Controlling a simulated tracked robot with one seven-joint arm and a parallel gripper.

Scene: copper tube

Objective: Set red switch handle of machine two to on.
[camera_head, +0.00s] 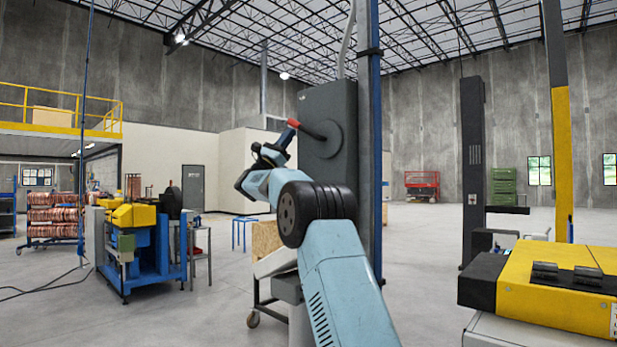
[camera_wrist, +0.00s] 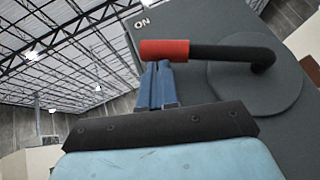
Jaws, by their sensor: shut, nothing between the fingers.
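The switch handle is a black bent bar with a red grip (camera_wrist: 165,50), mounted on a round dark disc (camera_wrist: 255,85) on a grey cabinet (camera_head: 328,168). In the wrist view the bar lies about level, with the red end to the left, below a white "ON" label (camera_wrist: 142,23). In the head view the red grip (camera_head: 293,124) is at the bar's upper left end. My gripper (camera_wrist: 159,66) is shut and empty, its blue fingertips right at the underside of the red grip. I cannot tell whether they touch it.
A blue post (camera_head: 372,150) stands right beside the cabinet. A yellow and black machine (camera_head: 560,285) is at the right front. A blue and yellow machine (camera_head: 143,235) stands at the left.

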